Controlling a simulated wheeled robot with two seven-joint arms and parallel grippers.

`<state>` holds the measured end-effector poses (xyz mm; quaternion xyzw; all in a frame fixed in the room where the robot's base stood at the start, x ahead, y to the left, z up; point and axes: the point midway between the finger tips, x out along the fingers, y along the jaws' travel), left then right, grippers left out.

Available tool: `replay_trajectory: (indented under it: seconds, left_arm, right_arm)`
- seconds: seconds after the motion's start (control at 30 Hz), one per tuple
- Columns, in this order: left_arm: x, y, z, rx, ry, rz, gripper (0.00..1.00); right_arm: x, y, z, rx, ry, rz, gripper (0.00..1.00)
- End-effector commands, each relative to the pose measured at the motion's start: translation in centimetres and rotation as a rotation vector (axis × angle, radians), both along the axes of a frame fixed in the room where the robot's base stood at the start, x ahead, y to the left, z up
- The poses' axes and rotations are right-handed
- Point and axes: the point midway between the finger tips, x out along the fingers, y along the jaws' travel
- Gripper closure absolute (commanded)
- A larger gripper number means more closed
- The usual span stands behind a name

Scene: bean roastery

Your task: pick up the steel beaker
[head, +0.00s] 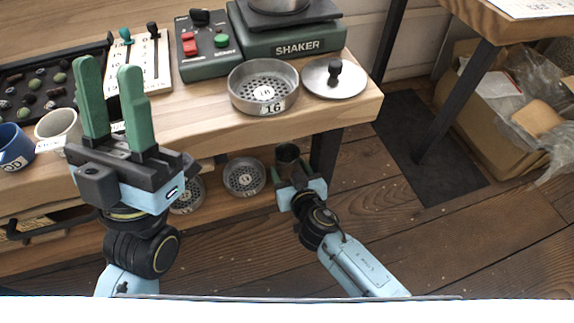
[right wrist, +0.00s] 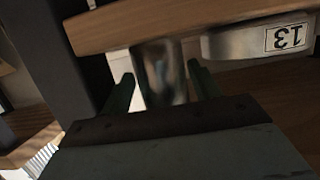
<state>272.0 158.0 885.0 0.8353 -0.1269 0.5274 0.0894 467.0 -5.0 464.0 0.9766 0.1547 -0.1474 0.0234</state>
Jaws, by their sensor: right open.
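The steel beaker (head: 288,153) is a small grey metal cup on the low shelf under the right end of the bench. In the right wrist view the beaker (right wrist: 158,72) shows between and beyond two green fingers. My right gripper (head: 292,176) is down at the beaker, and it also shows in the right wrist view (right wrist: 163,88). It is open, with a finger on either side of the beaker; whether either touches it I cannot tell. My left gripper (head: 110,75) is raised in front of the bench, fingers up, open and empty.
Perforated sieves (head: 244,176) sit beside the beaker on the low shelf; one labelled 13 (right wrist: 258,42) is close to it. A dark bench leg (head: 325,165) stands just right. Above are sieve 16 (head: 263,88), a lid (head: 335,78) and the shaker (head: 290,40).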

Motion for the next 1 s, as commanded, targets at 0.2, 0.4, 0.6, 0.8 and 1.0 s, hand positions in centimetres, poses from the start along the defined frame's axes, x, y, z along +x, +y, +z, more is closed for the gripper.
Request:
replay_trajectory:
  seconds: [0.2,0.4,0.6,0.8,1.0]
  left_arm:
    - [-0.3,0.08,0.06,-0.006,-0.021,0.0,0.64]
    - [-0.28,0.07,0.06,-0.006,-0.02,0.0,0.64]
    - [-0.27,0.07,0.04,-0.006,-0.02,0.0,0.64]
    - [-0.25,0.06,0.07,-0.005,-0.019,0.0,0.64]
    - [0.34,-0.08,0.22,0.007,0.025,0.0,0.64]
  right_arm:
    - [0.37,0.15,-0.1,0.0,0.001,0.0,0.38]
    - [0.34,0.15,-0.08,0.0,0.0,0.0,0.54]
    - [0.37,0.17,0.0,0.001,-0.001,0.001,0.72]
    - [0.36,0.17,0.03,0.001,-0.001,0.001,0.73]
    - [0.36,0.18,0.61,0.002,0.0,0.0,0.73]
